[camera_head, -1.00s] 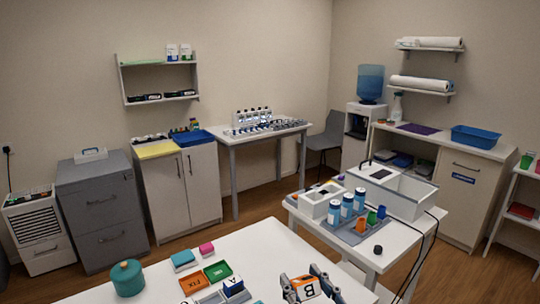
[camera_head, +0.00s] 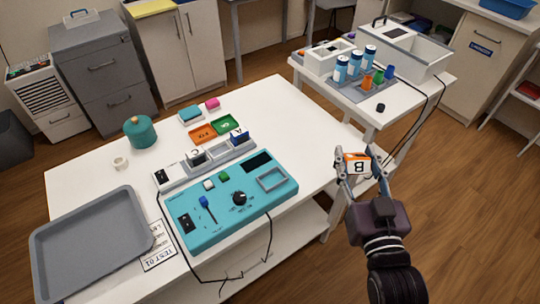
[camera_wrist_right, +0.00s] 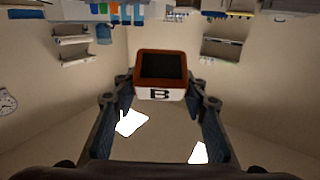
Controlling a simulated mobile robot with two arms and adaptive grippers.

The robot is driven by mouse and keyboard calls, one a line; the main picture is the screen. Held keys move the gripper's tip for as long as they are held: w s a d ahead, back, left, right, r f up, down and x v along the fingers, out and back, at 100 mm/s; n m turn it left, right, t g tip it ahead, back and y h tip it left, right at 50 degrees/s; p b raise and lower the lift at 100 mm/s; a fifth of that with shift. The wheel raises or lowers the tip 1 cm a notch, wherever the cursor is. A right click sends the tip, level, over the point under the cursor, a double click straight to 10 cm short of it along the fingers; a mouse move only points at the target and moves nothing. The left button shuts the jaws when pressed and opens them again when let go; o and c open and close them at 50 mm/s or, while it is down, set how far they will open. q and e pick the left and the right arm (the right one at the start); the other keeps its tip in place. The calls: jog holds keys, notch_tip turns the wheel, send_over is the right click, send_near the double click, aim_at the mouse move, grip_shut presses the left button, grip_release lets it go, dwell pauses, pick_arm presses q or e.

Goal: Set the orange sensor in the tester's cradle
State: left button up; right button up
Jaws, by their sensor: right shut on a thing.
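The orange sensor (camera_head: 357,164), with a white face marked B, is in my right gripper (camera_head: 357,170). The gripper is shut on it and holds it up off the table's right edge. In the right wrist view the sensor (camera_wrist_right: 160,72) sits between the fingertips, its dark top panel showing. The teal tester (camera_head: 228,202) lies on the white table, left of the gripper. Its cradle (camera_head: 259,184), a light-rimmed rectangular recess at its right end, looks empty. The left gripper is not in view.
A grey rack (camera_head: 222,151) behind the tester holds a blue unit (camera_head: 238,137) and others. Orange (camera_head: 202,134) and green trays lie behind it. A grey tray (camera_head: 88,292) is front left. Cables hang off the front edge. The table's back right is clear.

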jog(key=w+a+r+n+g+y, duration=0.1)
jog(key=w+a+r+n+y, duration=0.1)
jog(key=a, duration=0.3)
jog(key=w+a+r+n+g+y, duration=0.1)
jog(key=w+a+r+n+y, duration=0.1)
jog(key=a+y, duration=0.2)
jog(key=w+a+r+n+g+y, duration=0.1)
jog(key=w+a+r+n+y, duration=0.1)
jog(key=a, duration=0.6)
jog(key=shift+w+y, duration=0.25)
jog(key=shift+y, duration=0.45)
notch_tip(320, 180, down, 20)
jog(key=shift+r, duration=0.15)
jog(key=shift+f+b, duration=0.2)
jog(key=shift+b, duration=0.15)
jog(key=o, duration=1.3)
